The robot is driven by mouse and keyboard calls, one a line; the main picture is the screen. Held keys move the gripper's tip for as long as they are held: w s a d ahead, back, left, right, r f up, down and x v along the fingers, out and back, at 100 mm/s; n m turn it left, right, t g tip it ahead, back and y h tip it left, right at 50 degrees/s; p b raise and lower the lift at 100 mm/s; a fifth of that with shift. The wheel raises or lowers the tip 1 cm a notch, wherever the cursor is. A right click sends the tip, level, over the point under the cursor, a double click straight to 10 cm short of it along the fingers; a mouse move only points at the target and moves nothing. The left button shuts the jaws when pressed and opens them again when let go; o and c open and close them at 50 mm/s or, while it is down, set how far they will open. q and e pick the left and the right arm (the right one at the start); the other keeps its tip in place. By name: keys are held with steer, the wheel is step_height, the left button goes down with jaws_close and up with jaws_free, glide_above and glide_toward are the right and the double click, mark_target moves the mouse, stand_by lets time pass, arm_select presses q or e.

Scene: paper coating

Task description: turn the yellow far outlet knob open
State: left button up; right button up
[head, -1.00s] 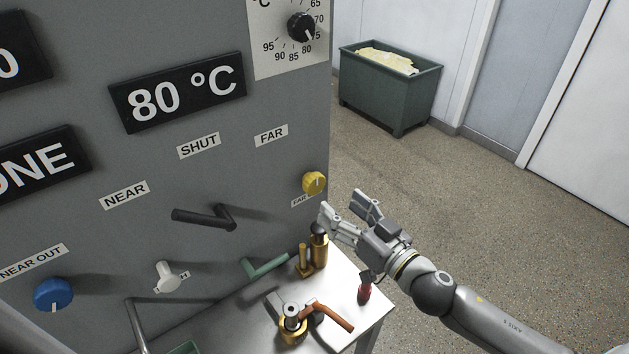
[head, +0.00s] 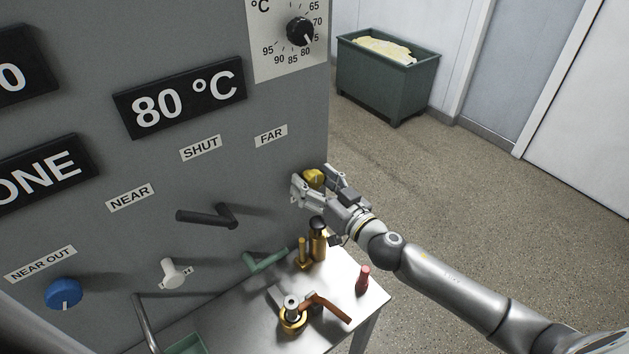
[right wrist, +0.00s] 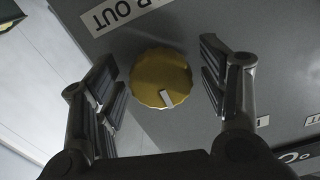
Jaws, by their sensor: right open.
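The yellow far outlet knob (head: 314,178) sits near the right edge of the grey panel. My right gripper (head: 312,182) is open, with a finger on either side of the knob. In the right wrist view the round yellow knob (right wrist: 161,79) lies between the spread fingers of the right gripper (right wrist: 164,85), with visible gaps on both sides. A short pale pointer mark shows near its lower edge in that view. Part of a label ending in "OUT" (right wrist: 122,12) shows beside the knob. My left gripper is not in view.
A black lever (head: 210,216), a white knob (head: 172,272) and a blue knob (head: 63,293) stick out of the panel. Below, a metal table (head: 345,285) bears brass fittings, a brown-handled tool (head: 328,308) and a red item (head: 363,280). A green bin (head: 390,85) stands behind on open floor.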

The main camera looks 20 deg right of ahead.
steer(key=shift+c, duration=1.1)
steer(key=c, duration=0.8)
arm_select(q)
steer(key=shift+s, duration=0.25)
